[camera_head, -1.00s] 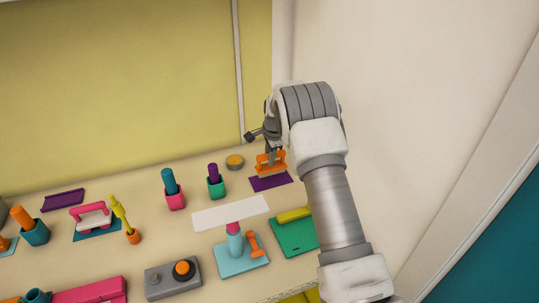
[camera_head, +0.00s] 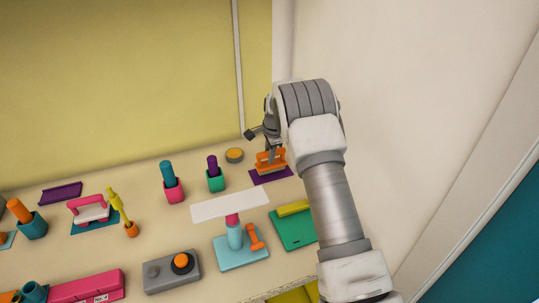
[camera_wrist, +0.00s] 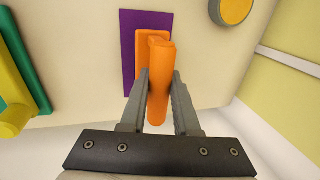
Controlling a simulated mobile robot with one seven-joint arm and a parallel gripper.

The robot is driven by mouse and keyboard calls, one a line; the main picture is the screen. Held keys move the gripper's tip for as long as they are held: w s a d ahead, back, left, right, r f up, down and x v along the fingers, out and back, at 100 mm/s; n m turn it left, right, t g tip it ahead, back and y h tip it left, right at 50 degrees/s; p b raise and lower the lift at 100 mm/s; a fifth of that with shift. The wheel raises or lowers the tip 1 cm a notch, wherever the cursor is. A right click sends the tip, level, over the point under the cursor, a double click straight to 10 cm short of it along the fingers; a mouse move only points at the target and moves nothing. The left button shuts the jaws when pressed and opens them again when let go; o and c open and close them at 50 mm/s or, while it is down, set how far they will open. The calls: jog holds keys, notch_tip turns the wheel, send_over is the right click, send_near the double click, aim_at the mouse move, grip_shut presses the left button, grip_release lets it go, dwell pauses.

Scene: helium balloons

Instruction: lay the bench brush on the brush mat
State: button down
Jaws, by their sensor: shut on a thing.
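The orange bench brush (camera_head: 270,160) is in my gripper (camera_head: 271,149), at the back right of the bench. In the wrist view my gripper (camera_wrist: 160,85) has its two grey fingers on either side of the brush's orange handle (camera_wrist: 159,95). The purple brush mat (camera_head: 271,177) lies under the brush. In the wrist view the brush overlaps the right part of the mat (camera_wrist: 128,50), and its near end reaches past the mat's edge. I cannot tell whether the brush touches the mat.
A round grey tin with a yellow-orange top (camera_head: 234,155) stands left of the mat. A green cup with a purple handle (camera_head: 215,181) is farther left. A green tray with a yellow piece (camera_head: 298,232) lies in front.

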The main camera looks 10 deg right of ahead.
jog(key=shift+f, duration=0.2)
dwell(0.4)
jog(key=shift+f+b, duration=0.35)
jog(key=shift+b, duration=0.1)
jog(key=c, duration=0.6)
grip_release()
jog(key=shift+o, duration=0.4)
jog(key=o, duration=0.5)
jog(key=shift+r, duration=0.1)
jog(key=shift+p+v, duration=2)
jog(key=shift+v, duration=2.4)
